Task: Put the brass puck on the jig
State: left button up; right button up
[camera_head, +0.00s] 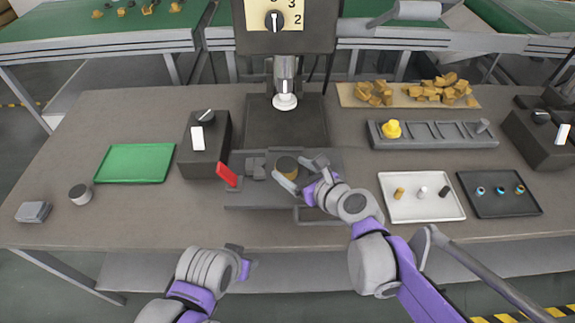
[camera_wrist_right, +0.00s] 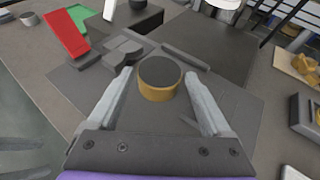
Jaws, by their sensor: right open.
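The brass puck (camera_head: 287,166), a short cylinder with brass sides and a dark top, stands upright on the dark grey jig plate (camera_head: 262,197), right of a grey block (camera_head: 256,168) and a red lever (camera_head: 227,175). My right gripper (camera_head: 303,173) is open at the puck. In the right wrist view, the puck (camera_wrist_right: 160,79) is between the spread fingers (camera_wrist_right: 158,88), toward their tips, with visible gaps on both sides. My left gripper (camera_head: 241,259) is near the table's front edge, away from the puck; its jaws are too unclear to read.
A press with a white-tipped ram (camera_head: 285,101) stands behind the jig. A green mat (camera_head: 135,163) and a grey-white cylinder (camera_head: 80,194) are at left. A white tray (camera_head: 421,213), a black tray (camera_head: 500,208) and a slotted rack (camera_head: 435,142) are at right.

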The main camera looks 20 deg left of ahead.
jog(key=p+v, duration=0.1)
jog(key=v, duration=0.8)
jog(key=shift+s+d+r, duration=0.1)
jog(key=shift+s, duration=0.05)
dwell(0.9)
